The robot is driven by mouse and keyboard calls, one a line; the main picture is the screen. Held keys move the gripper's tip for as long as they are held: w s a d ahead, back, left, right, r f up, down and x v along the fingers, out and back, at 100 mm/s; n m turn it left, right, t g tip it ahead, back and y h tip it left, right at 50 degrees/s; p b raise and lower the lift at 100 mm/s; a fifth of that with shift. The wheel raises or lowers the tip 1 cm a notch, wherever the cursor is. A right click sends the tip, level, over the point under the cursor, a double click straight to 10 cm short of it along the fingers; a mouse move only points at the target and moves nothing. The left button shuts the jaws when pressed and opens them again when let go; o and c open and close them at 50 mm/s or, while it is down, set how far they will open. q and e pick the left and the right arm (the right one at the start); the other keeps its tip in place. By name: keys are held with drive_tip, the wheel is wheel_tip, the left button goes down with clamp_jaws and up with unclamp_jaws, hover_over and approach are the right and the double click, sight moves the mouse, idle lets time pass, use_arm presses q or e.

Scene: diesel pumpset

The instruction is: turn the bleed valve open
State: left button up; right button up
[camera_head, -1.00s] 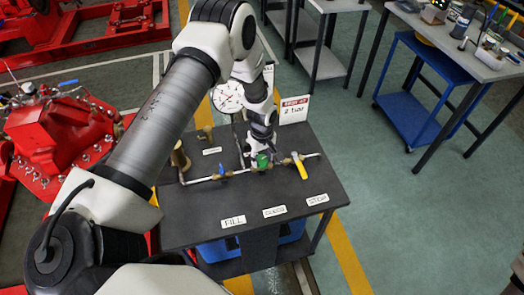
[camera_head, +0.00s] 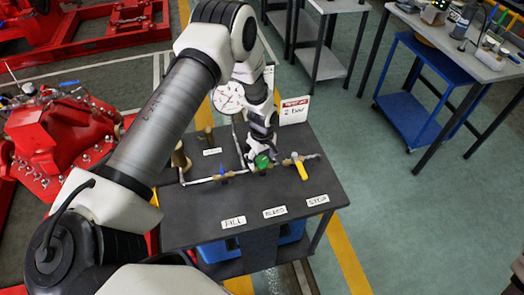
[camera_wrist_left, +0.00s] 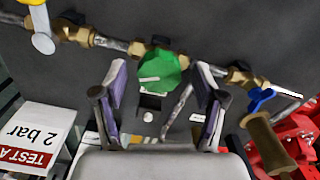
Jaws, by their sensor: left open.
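The bleed valve has a green handle (camera_head: 262,161) and sits in the middle of the pipe line on the dark bench, behind the BLEED label (camera_head: 274,212). My left gripper (camera_head: 257,152) is over it, pointing down, and partly hides the valve. In the left wrist view, the green handle (camera_wrist_left: 160,72) appears between the tips of the two spread fingers of my left gripper (camera_wrist_left: 161,84). The fingers look apart from the handle on both sides; how far they reach down beside it I cannot tell. My right gripper is not in view.
A yellow-handled valve (camera_head: 300,169) stands to the right and a blue-handled valve (camera_head: 226,174) to the left on the same pipe. A pressure gauge (camera_head: 228,97) and a "2 bar" sign (camera_head: 294,111) stand behind.

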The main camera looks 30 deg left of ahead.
sight(262, 160)
use_arm(q)
wheel_tip(262, 160, up, 12)
idle(0.3)
idle(0.3)
